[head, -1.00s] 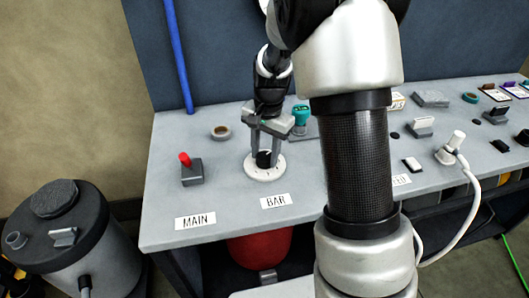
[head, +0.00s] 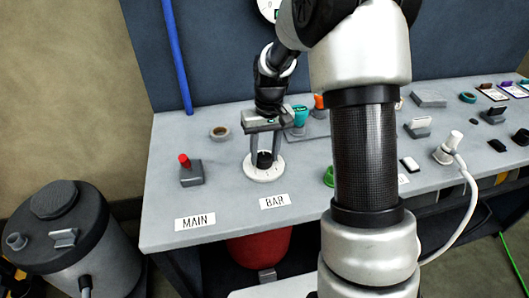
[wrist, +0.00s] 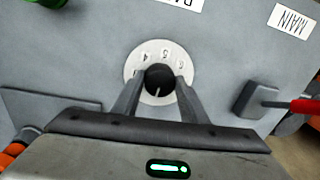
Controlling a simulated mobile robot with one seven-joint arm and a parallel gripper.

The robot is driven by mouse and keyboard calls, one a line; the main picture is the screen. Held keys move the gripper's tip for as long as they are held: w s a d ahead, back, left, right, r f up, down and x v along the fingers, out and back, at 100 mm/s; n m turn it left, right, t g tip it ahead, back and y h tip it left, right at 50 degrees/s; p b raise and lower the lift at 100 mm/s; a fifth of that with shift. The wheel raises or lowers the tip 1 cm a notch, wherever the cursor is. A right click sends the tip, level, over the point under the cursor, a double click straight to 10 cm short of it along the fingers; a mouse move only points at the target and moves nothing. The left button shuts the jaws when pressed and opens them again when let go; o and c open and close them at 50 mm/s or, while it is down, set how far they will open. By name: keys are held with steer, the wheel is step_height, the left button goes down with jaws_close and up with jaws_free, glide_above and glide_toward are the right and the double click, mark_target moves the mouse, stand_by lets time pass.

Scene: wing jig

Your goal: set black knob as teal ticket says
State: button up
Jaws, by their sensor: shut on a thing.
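The black knob (head: 264,159) stands on a round white dial (head: 264,174) behind the BAR label (head: 275,201). My gripper (head: 265,154) points down over the dial, one finger on each side of the knob, and is shut on it. In the wrist view the knob (wrist: 159,77) carries a white mark pointing toward the picture's bottom, slightly left. The dial (wrist: 134,70) shows 4, 5 and 6 on the far side from that mark; its other numbers are hidden. Small cards (head: 492,94) lie at the back right; I cannot read them or pick out a teal one.
A red-handled switch (head: 190,172) stands left of the dial, behind the MAIN label (head: 195,222). A white plug (head: 450,148) with a cable stands right. My arm hides part of the bench.

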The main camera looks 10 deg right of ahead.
mark_target(268, 156)
steer(key=shift+n, duration=0.6)
steer(key=o, duration=1)
steer(key=shift+o, duration=0.2)
steer(key=shift+r, duration=0.1)
step_height(268, 156, up, 17)
steer(key=d+p, duration=0.1)
steer(key=shift+r+p, duration=0.15)
steer(key=shift+p, duration=0.25)
steer(key=shift+w, duration=0.1)
